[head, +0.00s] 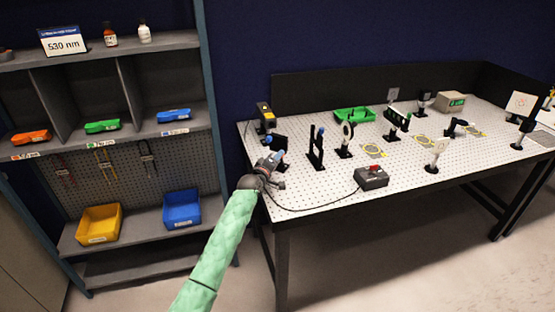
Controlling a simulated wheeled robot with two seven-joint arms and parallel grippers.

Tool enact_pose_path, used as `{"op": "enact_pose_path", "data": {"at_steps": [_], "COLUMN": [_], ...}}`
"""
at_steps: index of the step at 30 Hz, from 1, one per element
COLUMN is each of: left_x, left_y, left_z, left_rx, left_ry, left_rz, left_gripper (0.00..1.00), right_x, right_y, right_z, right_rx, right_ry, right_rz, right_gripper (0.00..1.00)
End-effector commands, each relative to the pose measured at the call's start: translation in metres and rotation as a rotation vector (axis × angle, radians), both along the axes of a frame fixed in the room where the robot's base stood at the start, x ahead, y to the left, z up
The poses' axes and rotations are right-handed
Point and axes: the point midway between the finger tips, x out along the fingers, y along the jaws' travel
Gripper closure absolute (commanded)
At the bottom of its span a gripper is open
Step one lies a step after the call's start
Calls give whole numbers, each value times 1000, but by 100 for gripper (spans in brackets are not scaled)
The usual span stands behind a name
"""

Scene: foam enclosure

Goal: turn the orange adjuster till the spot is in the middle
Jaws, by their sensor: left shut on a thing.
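My left arm comes up from the bottom, and its gripper (269,163) is at the near left corner of the optics table (320,198). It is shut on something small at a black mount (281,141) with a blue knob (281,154). The held part is hidden by the fingers, and I cannot make out an orange adjuster. A white square screen (521,103) stands at the far right of the table. It has a faint mark near its middle, too small to tell whether it is the spot. My right gripper is not in view.
Several black posts and optics stand across the table, with a green tray (354,115) behind them. A grey box with a red button (371,177) sits at the front edge, its black cable running towards my left gripper. Shelves with coloured bins (100,224) stand at left.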

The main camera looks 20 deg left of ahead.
Motion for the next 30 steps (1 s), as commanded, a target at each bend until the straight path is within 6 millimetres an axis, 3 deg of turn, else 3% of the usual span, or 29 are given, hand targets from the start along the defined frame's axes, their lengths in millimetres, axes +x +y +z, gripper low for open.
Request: {"op": "enact_pose_path", "data": {"at_steps": [12,19,20,22,30], "left_x": [0,0,0,0,0], "left_y": [1,1,1,1,0], "left_z": [0,0,0,0,0], "left_rx": [-46,-44,-44,-44,-44], "left_ry": [9,8,8,8,8], "left_rz": [1,1,1,1,1], "left_gripper": [99,99,71,57,55], "right_x": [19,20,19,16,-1], "right_y": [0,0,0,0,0], "right_z": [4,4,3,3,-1], "right_rx": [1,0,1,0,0], "right_ry": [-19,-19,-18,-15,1], "right_rz": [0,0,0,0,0], "right_gripper": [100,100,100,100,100]}}
